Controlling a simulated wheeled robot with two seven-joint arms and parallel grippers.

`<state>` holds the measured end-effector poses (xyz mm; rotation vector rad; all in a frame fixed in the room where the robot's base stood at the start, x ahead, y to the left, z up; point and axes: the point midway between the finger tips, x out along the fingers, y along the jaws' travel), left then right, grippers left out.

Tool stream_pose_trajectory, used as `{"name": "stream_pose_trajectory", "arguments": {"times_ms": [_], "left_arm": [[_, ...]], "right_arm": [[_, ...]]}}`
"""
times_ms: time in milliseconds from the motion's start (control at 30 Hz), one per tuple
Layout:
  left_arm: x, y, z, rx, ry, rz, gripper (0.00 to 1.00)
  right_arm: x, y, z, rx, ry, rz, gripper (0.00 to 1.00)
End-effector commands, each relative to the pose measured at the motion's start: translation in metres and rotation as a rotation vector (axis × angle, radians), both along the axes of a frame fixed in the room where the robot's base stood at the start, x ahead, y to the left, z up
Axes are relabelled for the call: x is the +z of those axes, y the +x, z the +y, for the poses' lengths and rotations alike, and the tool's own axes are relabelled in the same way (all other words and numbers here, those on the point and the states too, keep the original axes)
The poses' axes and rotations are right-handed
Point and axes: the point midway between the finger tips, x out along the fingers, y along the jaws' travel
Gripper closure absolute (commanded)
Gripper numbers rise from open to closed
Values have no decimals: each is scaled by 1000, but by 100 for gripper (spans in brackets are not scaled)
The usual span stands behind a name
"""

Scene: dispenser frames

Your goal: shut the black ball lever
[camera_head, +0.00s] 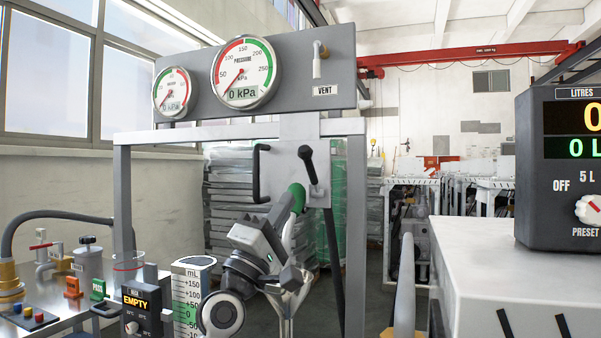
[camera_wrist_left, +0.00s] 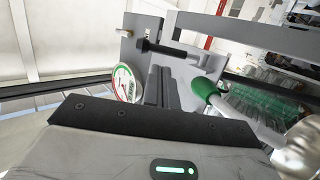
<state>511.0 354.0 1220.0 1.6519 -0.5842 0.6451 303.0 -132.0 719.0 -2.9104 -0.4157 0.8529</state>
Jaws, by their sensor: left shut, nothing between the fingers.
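The black ball lever (camera_head: 307,163) stands on a grey plate under the gauge panel. Its rod rises from the pivot and tilts slightly left, with the ball at the top. In the left wrist view, the lever (camera_wrist_left: 170,50) lies across the picture beyond the fingers, with its ball at the left. My left gripper (camera_head: 271,214) is below and left of the lever in the head view, its fingertips partly hidden by its own body. In the wrist view, the left gripper's fingers (camera_wrist_left: 161,85) are together, empty and apart from the lever.
A green-collared metal pipe (camera_head: 298,197) stands close to my left gripper. A black hooked bar (camera_head: 261,172) is left of the lever. The gauge panel (camera_head: 290,70) is above. A bench (camera_head: 60,320) with small fittings is at left; a dispenser display (camera_head: 565,170) is at right.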

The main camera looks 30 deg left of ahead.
Motion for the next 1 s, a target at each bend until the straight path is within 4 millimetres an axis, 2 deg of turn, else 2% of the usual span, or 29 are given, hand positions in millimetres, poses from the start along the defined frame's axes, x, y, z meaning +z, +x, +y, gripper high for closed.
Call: {"name": "stream_pose_trajectory", "arguments": {"times_ms": [33,100,400,833,1000], "left_arm": [[12,8,-1,-2,-1,-2,100],[22,19,-1,-2,-1,-2,100],[45,46,-2,-1,-1,0,100],[46,49,-2,-1,1,1,100],[51,51,-6,-9,-5,15,100]], "right_arm": [[3,0,0,-2,0,4,64],[4,1,-1,-2,-2,7,64],[6,4,-3,-3,-21,7,64],[5,3,-3,-3,-24,9,64],[13,2,-4,-1,-29,11,64]]}}
